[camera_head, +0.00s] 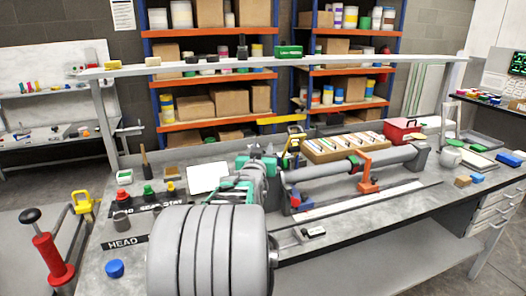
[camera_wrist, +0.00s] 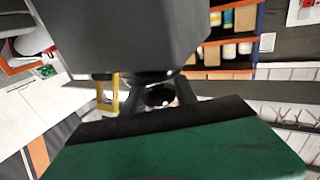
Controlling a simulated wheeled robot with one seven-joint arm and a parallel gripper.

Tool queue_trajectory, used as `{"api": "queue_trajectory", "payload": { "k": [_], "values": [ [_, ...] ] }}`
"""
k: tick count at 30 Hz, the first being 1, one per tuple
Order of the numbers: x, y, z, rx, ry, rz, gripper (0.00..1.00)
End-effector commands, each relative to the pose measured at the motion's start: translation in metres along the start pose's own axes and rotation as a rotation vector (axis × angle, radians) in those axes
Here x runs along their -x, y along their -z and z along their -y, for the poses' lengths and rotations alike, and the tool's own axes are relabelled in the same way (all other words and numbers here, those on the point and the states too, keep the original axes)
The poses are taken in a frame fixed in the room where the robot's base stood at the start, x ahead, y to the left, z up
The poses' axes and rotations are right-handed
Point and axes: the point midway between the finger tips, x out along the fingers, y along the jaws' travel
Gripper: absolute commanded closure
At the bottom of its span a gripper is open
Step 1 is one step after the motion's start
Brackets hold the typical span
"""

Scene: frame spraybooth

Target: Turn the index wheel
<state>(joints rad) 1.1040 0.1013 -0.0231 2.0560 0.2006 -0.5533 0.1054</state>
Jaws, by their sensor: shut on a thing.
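My gripper (camera_head: 258,166) is at the left end of the work fixture, beyond my large grey arm link. It is shut on what seems to be the index wheel, though the contact is mostly hidden. Green and grey parts (camera_head: 236,184) crowd this spot, and the wheel's rim cannot be made out. A long grey tube (camera_head: 335,171) runs right from there to an end support (camera_head: 418,155). In the wrist view a dark grey block fills the top and a green block with a black edge (camera_wrist: 185,150) fills the bottom. Dark forked parts show between them.
A red clamp (camera_head: 368,180) stands at the tube. Behind it are a tray of sticks (camera_head: 342,147) and a red box (camera_head: 402,131). Red and green knobs (camera_head: 147,190) and a HEAD label (camera_head: 125,242) lie on the left of the bench.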

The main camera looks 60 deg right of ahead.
Motion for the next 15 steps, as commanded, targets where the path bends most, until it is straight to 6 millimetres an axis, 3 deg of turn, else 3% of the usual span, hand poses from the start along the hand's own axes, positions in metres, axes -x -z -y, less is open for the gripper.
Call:
{"api": "queue_trajectory", "payload": {
  "k": [1,15],
  "values": [
    [0.000,0.000,-0.006,-0.002,0.031,-0.007,1.00],
    [0.001,-0.005,0.008,0.004,0.480,-0.007,1.00]
  ]
}}
